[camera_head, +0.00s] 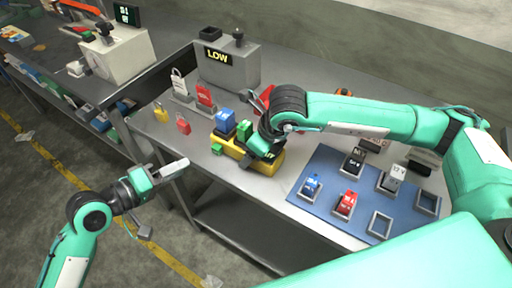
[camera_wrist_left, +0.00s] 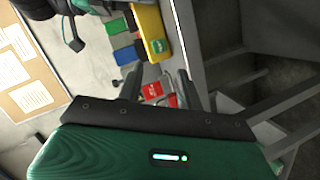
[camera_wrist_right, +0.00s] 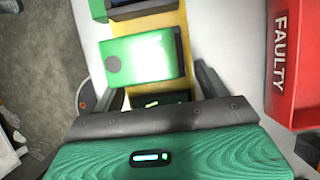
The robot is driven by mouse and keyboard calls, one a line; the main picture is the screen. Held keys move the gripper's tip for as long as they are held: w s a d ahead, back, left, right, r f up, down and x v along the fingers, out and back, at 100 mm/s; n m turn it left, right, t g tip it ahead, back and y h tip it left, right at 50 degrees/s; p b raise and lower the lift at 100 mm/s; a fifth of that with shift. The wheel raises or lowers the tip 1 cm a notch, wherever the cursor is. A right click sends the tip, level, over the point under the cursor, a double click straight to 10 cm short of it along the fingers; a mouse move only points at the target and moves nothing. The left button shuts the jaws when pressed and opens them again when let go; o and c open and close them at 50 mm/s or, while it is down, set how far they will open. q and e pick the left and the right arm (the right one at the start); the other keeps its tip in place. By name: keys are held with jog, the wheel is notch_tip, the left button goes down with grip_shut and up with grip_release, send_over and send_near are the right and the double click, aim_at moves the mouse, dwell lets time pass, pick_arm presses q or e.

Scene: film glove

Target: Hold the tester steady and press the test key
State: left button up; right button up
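The yellow tester (camera_head: 238,153) lies on the grey bench, with a blue block (camera_head: 225,121) and a green block (camera_head: 244,131) on it. A small green piece, possibly the test key (camera_head: 217,149), sits at its front left; it also shows in the left wrist view (camera_wrist_left: 157,46). My right gripper (camera_wrist_right: 160,88) is over the tester's right part, fingers apart on either side of the yellow body; finger contact is unclear. The arm hides this part in the head view. My left gripper (camera_head: 186,165) is open and empty, in the air before the bench, apart from the tester.
A grey box with a LOW sign (camera_head: 218,57) stands behind the tester. Red and white padlock-shaped tags (camera_head: 204,95) stand to its left. A red FAULTY piece (camera_wrist_right: 291,60) is close to my right gripper. A blue mat (camera_head: 327,166) with framed blocks lies to the right.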

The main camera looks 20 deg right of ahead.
pick_arm(q)
jog(key=shift+c, duration=0.3)
pick_arm(e)
jog(key=c, duration=1)
pick_arm(q)
grip_shut()
dwell(0.5)
